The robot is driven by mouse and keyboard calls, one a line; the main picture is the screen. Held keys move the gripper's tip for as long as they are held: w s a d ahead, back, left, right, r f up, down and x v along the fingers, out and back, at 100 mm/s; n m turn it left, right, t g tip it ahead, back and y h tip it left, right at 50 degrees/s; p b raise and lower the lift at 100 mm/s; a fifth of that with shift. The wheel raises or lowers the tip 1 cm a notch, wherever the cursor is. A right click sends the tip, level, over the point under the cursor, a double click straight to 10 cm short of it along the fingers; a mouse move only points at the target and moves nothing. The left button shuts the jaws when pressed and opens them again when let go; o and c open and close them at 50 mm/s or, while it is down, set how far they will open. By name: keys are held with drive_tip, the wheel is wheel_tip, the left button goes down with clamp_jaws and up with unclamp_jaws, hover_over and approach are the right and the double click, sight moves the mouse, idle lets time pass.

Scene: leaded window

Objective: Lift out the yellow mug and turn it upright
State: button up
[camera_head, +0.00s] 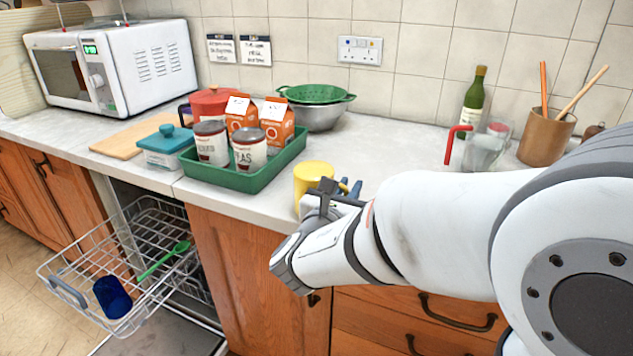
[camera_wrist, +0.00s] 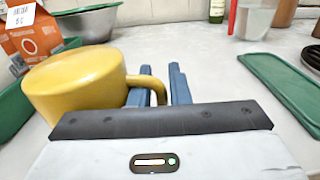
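The yellow mug (camera_head: 312,178) is at the front edge of the counter, beside my gripper (camera_head: 338,188). It is bottom up, with its closed base on top. In the wrist view, the mug (camera_wrist: 85,85) fills the left side, and its handle reaches right to my blue fingers (camera_wrist: 163,88). One finger passes through the handle loop and the other is just outside it. The fingers are close together on the handle. My wrist hides the mug's lower rim, so I cannot tell whether it touches the counter (camera_head: 375,150).
A green tray (camera_head: 245,184) with cans and orange cartons is left of the mug. An open dishwasher rack (camera_head: 75,262) below holds a blue cup (camera_head: 112,298) and a green spoon (camera_head: 165,258). A glass (camera_head: 484,152) and bottle (camera_head: 473,105) stand right.

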drive_tip(key=shift+w+d, duration=0.15)
drive_tip(key=shift+w, duration=0.15)
drive_tip(key=shift+c, duration=0.2)
clamp_jaws()
drive_tip(key=shift+r, duration=0.1)
